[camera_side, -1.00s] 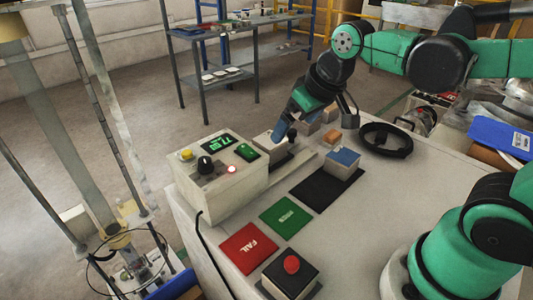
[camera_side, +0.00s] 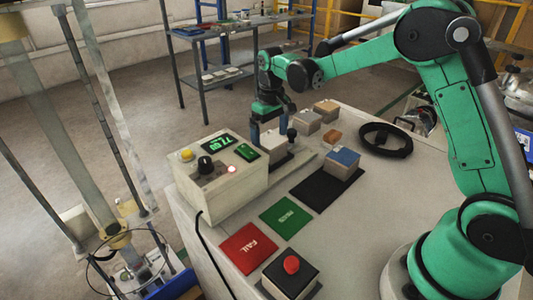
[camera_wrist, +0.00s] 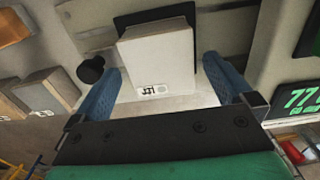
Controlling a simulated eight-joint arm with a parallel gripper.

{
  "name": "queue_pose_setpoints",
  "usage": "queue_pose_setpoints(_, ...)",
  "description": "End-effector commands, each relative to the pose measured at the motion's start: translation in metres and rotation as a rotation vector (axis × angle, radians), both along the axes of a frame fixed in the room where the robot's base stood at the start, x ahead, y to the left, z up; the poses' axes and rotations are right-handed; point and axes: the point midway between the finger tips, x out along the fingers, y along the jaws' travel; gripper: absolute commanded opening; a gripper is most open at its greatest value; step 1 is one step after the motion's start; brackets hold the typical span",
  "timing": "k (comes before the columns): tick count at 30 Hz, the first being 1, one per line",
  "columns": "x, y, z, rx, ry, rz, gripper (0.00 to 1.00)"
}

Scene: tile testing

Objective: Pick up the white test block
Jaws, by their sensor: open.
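The white test block (camera_wrist: 158,60) shows in the wrist view as a pale block with a small printed label on its near face. It stands at the tester and is partly hidden in the side view (camera_side: 274,142). My gripper (camera_side: 271,128) points down over it, its blue fingers apart. In the wrist view my gripper (camera_wrist: 160,78) has one finger on each side of the block, with a visible gap to each side. I cannot tell how far down the fingers reach along it.
A dark knob (camera_wrist: 90,68) stands close to the left finger in the wrist view. The tester box (camera_side: 218,175) with a lit display is beside the block. Grey (camera_side: 307,122) and tan (camera_side: 326,110) blocks stand behind. A blue-topped block (camera_side: 343,158) sits on a black mat (camera_side: 315,189).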

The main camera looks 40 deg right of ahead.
Motion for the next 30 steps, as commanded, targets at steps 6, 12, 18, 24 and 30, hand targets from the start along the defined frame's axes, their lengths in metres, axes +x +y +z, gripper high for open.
queue_pose_setpoints(6,0.0,0.0,-0.022,0.0,-0.001,0.0,1.0)
queue_pose_setpoints(12,0.0,0.0,-0.024,0.0,-0.002,0.0,1.0)
queue_pose_setpoints(18,0.0,0.0,-0.023,0.0,-0.002,0.0,0.63)
queue_pose_setpoints(24,0.0,0.0,-0.023,0.0,-0.002,0.0,0.06)
queue_pose_setpoints(30,0.0,0.0,-0.023,0.0,-0.002,0.0,0.0)
